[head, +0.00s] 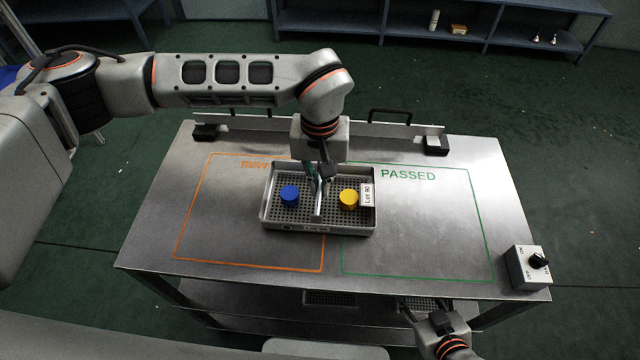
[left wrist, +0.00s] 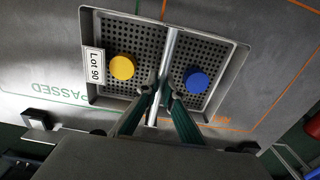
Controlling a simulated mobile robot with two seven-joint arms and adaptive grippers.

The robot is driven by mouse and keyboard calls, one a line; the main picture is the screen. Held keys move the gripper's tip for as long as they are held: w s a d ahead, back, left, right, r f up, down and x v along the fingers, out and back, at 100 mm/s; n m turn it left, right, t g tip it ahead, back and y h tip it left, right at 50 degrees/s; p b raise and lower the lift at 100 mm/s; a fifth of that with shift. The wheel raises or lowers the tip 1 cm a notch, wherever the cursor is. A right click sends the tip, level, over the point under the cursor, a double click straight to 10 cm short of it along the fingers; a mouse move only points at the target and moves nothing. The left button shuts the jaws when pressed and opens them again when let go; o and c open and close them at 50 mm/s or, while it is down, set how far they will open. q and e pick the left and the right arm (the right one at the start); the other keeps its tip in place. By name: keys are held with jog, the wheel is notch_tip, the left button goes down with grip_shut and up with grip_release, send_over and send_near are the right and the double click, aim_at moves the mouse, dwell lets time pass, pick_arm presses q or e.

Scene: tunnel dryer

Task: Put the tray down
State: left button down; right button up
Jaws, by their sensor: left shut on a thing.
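A perforated metal tray (head: 268,222) is over the middle of the steel table, across the gap between the orange outline (head: 190,210) and the green PASSED outline (head: 480,220). It looks level; I cannot tell whether it touches the table. It holds a blue disc (head: 290,195) left of its central bar and a yellow disc (head: 348,198) right of it. A "Lot 90" card (head: 367,195) is on its right wall. My left gripper (head: 322,180) is shut on the tray's central bar (left wrist: 166,75). My right gripper (head: 428,308) is at the table's front edge, its fingers unclear.
A switch box (head: 528,268) stands at the table's front right corner. A low rail with black blocks (head: 436,145) runs along the back edge. The PASSED area right of the tray and most of the orange area are bare. Blue shelves (head: 480,25) stand far behind.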

aim_at(320, 184)
pick_arm(q)
jog(key=shift+f, duration=0.15)
jog(key=c, duration=2.2)
grip_release()
jog(key=shift+f, duration=0.15)
jog(key=shift+r, duration=0.35)
notch_tip(320, 184, up, 12)
jog(key=shift+f, duration=0.2)
